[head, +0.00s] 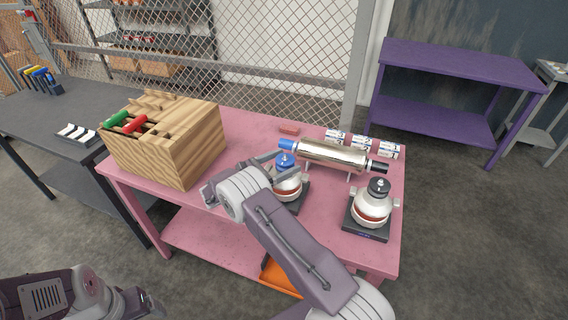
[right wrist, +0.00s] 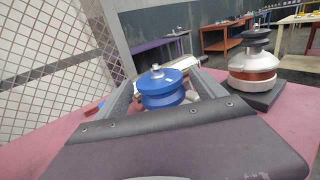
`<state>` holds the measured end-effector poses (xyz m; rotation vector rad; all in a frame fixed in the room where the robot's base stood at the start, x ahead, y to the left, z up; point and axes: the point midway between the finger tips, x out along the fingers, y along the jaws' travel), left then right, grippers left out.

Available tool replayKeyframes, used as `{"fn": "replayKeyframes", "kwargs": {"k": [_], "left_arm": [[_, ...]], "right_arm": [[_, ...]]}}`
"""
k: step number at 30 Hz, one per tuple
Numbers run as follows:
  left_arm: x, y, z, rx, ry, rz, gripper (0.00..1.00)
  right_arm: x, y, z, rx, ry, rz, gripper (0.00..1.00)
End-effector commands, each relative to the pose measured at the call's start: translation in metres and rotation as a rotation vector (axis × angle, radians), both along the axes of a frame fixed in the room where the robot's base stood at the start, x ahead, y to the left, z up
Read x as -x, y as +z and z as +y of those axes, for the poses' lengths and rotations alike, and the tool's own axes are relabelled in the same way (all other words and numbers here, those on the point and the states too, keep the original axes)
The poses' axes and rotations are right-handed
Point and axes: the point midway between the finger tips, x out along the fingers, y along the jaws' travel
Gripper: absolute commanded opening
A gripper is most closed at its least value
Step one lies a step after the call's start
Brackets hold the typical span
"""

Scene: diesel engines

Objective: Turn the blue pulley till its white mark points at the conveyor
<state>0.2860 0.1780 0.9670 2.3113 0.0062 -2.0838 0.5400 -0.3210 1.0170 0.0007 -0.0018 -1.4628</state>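The blue pulley (head: 285,161) sits on top of a white engine unit with a dark base, near the middle of the pink table. My right gripper (head: 288,167) reaches in from the front with its fingers on either side of it. In the right wrist view the blue pulley (right wrist: 161,88) stands between the fingers, with a gap showing on both sides. I see no white mark on it. No conveyor is clearly recognisable. Part of my left arm shows at the bottom left; its fingers are not clear.
A similar unit with a black pulley (head: 379,186) stands to the right. A shiny cylinder (head: 331,155) with blue and black ends lies behind. A wooden box (head: 180,150) fills the table's left. Small labelled cans (head: 361,144) stand at the back right. A purple bench (head: 455,68) is beyond.

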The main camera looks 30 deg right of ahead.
Motion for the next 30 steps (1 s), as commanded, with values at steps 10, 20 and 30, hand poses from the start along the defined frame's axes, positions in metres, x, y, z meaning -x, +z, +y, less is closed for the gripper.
{"fn": "replayKeyframes", "kwargs": {"k": [10,20,30], "left_arm": [[0.000,-0.005,0.000,0.000,0.000,0.000,0.82],[0.000,-0.022,0.000,0.000,0.000,0.000,0.82],[0.000,-0.023,0.000,0.000,0.000,0.000,0.82]], "right_arm": [[0.001,-0.003,0.011,-0.001,0.002,0.000,0.79],[0.008,-0.003,0.079,0.000,0.002,-0.002,0.79],[0.010,0.000,0.091,0.000,0.000,0.001,0.79]]}}
